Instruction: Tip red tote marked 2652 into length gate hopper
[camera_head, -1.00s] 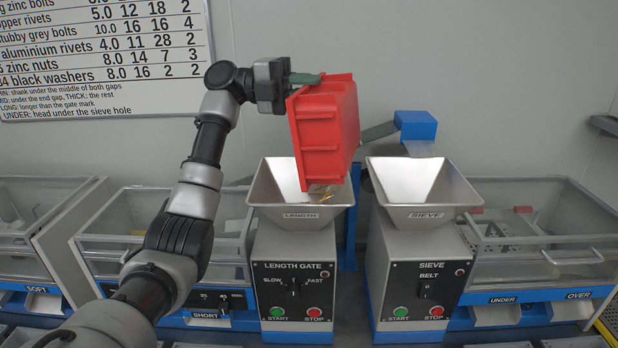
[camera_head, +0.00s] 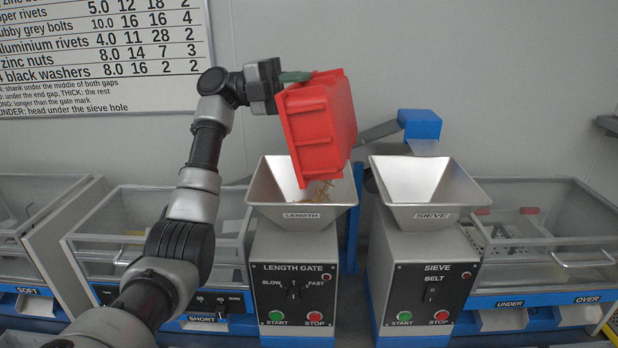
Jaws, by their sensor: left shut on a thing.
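My left gripper (camera_head: 281,82) is shut on the upper rim of the red tote (camera_head: 317,122) and holds it above the length gate hopper. The tote is tipped steeply, its lower end down inside the hopper's mouth. Small brassy pieces (camera_head: 322,190) show below the tote's lower edge, over the hopper. The tote's number is not visible. The length gate hopper (camera_head: 303,213) is a metal funnel labelled LENGTH on a grey machine. My right gripper is not in view.
The sieve hopper (camera_head: 424,213) stands close to the right, with a blue box (camera_head: 419,124) behind it. The length gate panel (camera_head: 295,291) has a dial, a green START and a red STOP button. Clear-sided bins stand on both sides.

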